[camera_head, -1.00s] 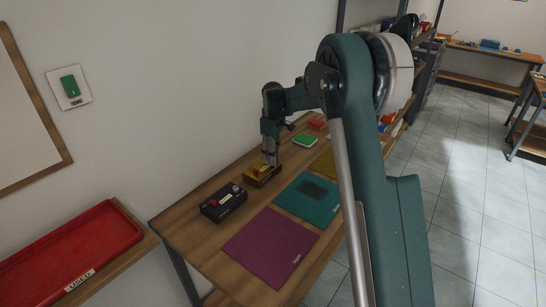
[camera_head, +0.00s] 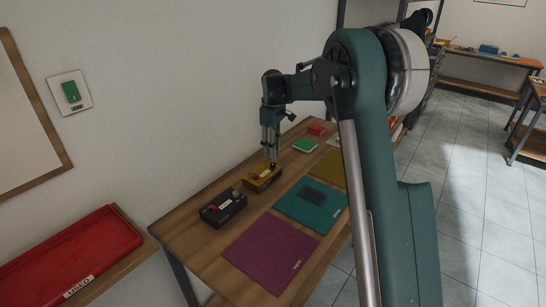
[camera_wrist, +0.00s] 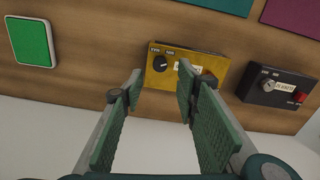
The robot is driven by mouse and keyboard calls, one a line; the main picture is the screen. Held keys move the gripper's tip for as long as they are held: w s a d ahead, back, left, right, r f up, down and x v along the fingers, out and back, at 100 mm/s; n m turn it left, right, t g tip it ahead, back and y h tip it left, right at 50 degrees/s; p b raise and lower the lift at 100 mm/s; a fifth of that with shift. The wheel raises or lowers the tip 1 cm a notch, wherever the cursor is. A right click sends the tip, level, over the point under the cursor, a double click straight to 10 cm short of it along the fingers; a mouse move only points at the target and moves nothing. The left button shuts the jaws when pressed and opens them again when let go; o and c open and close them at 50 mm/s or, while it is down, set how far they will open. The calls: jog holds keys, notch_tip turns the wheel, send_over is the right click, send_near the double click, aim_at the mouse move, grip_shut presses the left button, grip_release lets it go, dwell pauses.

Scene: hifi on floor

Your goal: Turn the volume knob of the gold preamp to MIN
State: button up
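The gold preamp (camera_head: 255,182) sits on the wooden bench near the wall, beside a black unit. In the wrist view the gold preamp (camera_wrist: 172,80) shows a round black volume knob (camera_wrist: 159,63) at its left end, with two small labels above it. I cannot read the labels or the knob's setting for certain. A reddish part (camera_wrist: 208,75) at its right end is partly behind a finger. My gripper (camera_head: 271,158) is above the gold preamp, pointing down. In the wrist view my gripper (camera_wrist: 160,84) is open, with nothing between its fingers.
The black unit (camera_head: 223,208) has a knob and a red part. Purple (camera_head: 270,248) and teal (camera_head: 311,202) mats lie in front. A green-topped object (camera_head: 305,145) and a red one (camera_head: 317,129) stand farther back. A red tray (camera_head: 68,258) is at the left.

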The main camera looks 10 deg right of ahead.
jog(key=shift+r, duration=2.6)
jog(key=s+d+r+m+t, duration=0.15)
jog(key=s+r, duration=0.25)
jog(key=s, duration=0.5)
jog(key=s+d+r+m+t, duration=0.15)
jog(key=s+r, duration=0.25)
jog(key=s, duration=0.6)
jog(key=s+d+r+m+t, duration=0.15)
jog(key=s+r, duration=0.25)
jog(key=s, duration=0.5)
jog(key=s+d+f+m+t, duration=0.1)
jog(key=s+f+m, duration=0.1)
jog(key=s, duration=0.7)
jog(key=s+d+f+m+b, duration=0.1)
jog(key=s+f+m, duration=0.1)
jog(key=s+f, duration=0.3)
jog(key=s+d+f+m+t, duration=0.1)
jog(key=s+f+m, duration=0.1)
jog(key=s, duration=1.1)
jog(key=shift+d+f+t+b, duration=0.3)
jog(key=shift+d+f+t, duration=0.1)
jog(key=shift+f, duration=0.35)
